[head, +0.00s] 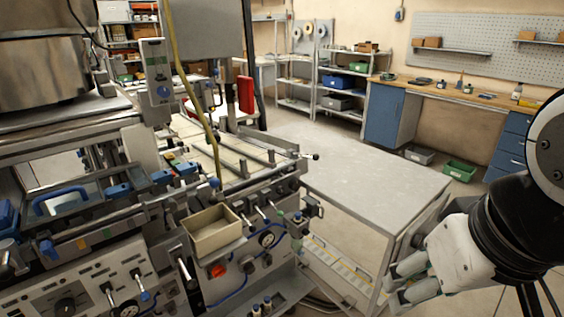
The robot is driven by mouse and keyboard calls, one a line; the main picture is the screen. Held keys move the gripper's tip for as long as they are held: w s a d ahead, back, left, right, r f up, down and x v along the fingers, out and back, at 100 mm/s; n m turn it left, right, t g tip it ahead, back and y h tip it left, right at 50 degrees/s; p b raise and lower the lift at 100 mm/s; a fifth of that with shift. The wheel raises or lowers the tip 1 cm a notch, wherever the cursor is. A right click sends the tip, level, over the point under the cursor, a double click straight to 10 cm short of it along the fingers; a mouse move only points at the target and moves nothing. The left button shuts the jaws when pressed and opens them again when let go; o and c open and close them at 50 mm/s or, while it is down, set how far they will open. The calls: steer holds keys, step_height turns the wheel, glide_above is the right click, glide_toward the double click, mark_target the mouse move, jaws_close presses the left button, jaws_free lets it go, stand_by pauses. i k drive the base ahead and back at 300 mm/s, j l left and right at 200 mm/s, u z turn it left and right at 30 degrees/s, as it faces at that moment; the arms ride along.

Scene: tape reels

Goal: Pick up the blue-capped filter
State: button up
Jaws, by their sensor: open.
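Small upright fittings stand on the machine's front right corner (297,228), with green and blue parts. I cannot tell which of these, if any, is the blue-capped filter. My gripper (396,284) is at the lower right, open, with its fingers pointing left past the front of the grey table. Nothing shows between its fingers. It is apart from the machine and to the right of these pieces.
The machine (130,240) fills the left side, with knobs, levers and an open beige box (212,230). A bare grey table (375,185) stands right of it. Shelves and a blue-cabinet workbench (384,115) are at the back. Grey and green bins (459,171) sit on the floor.

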mark_target(297, 220)
steer(key=i+l, duration=0.4)
steer(key=i, duration=0.15)
steer(key=i+l, duration=0.4)
steer(key=i, duration=0.2)
steer(key=j+u, duration=0.05)
